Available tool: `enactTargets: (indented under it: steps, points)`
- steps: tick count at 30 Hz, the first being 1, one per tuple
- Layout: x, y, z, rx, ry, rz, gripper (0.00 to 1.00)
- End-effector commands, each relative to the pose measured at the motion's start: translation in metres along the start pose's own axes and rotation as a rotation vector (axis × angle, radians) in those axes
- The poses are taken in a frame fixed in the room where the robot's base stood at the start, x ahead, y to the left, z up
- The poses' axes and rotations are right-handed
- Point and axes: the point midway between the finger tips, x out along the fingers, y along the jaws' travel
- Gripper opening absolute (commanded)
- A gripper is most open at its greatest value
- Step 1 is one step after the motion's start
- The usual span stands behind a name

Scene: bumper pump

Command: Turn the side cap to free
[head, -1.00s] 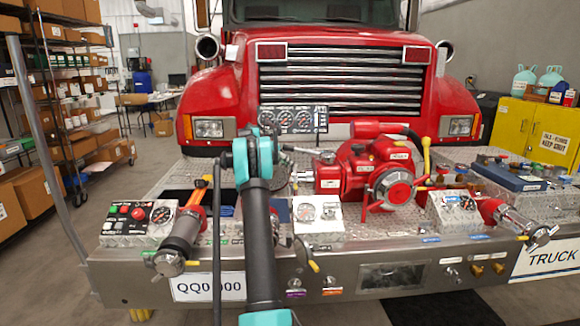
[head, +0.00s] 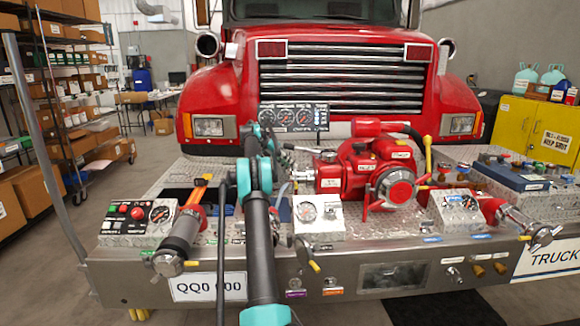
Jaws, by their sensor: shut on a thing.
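The side cap (head: 303,175) is a small silver fitting on the left side of the red pump (head: 345,180), which sits on the truck's bumper deck. My arm, dark grey with teal joints, rises from the bottom of the head view and crosses just left of the pump. My gripper (head: 287,186) is at the left end of the side cap, shut on it. The arm's wrist and links hide most of the gripper, so its fingertips and exact hold on the cap are not clear.
A gauge box (head: 318,220) stands just in front of the cap, and a gauge panel (head: 294,117) stands behind. A large red-handled capped outlet (head: 394,188) faces forward on the pump.

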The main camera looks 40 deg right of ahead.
Motion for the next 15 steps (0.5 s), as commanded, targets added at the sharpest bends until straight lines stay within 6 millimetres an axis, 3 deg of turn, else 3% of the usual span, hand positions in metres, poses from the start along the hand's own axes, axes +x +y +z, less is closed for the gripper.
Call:
enactTargets:
  steps: [4, 5, 9, 15]
  points:
    - [0.0001, 0.0012, 0.0000, -0.001, -0.001, 0.003, 0.00]
    - [0.0002, 0.0012, 0.0000, 0.000, -0.001, 0.003, 0.20]
    - [0.0001, 0.0009, 0.0000, 0.000, -0.001, 0.002, 0.37]
    - [0.0001, 0.0004, 0.0001, 0.000, -0.001, 0.001, 0.39]
